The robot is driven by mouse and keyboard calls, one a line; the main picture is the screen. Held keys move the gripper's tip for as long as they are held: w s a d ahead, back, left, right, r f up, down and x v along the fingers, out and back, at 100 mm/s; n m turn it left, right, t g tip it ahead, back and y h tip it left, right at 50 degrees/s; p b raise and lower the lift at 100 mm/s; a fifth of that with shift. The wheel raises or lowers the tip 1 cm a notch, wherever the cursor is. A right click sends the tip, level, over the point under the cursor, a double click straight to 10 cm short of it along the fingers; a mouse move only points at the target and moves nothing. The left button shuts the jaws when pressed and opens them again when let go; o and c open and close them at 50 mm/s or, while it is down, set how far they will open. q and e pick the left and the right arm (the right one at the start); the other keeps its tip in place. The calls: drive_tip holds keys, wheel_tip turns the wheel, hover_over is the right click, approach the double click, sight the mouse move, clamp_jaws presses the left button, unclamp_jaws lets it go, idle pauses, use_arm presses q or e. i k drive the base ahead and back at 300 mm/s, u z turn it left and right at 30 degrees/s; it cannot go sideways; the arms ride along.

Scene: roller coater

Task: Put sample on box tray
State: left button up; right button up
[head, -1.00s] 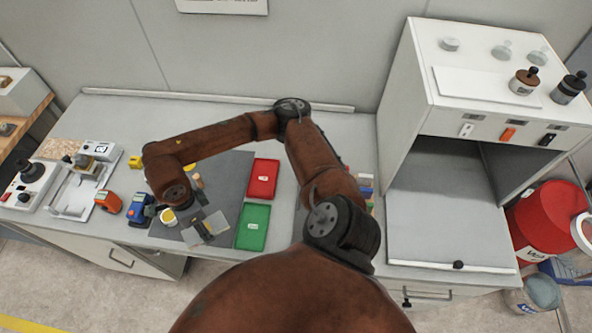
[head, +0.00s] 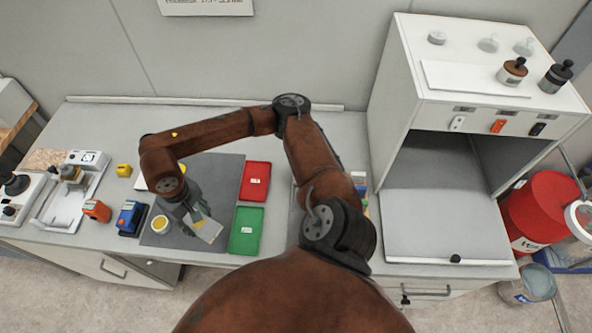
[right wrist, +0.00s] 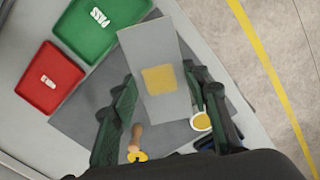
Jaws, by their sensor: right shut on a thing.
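The sample, a thin grey panel with a yellow square patch (right wrist: 158,80), is between the two dark green fingers of my right gripper (right wrist: 160,88), which is shut on it. In the head view the sample (head: 207,231) is tilted at the end of my right gripper (head: 191,214), over the dark mat and left of the green tray. The green tray (head: 246,231) is marked PASS in the wrist view. The red tray (head: 255,181) lies behind it. Both trays look empty apart from their labels. My left gripper is not in view.
On the dark mat (head: 222,170) stands a small pot of yellow (head: 160,224). A blue device (head: 131,217) and an orange device (head: 97,211) stand to its left. A white cabinet (head: 408,130) takes up the right side. The table's front edge runs close to the gripper.

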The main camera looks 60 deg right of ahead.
sight(458, 228)
drive_tip(key=z, duration=0.5)
drive_tip(key=k, duration=1.5)
drive_tip(key=z, duration=1.25)
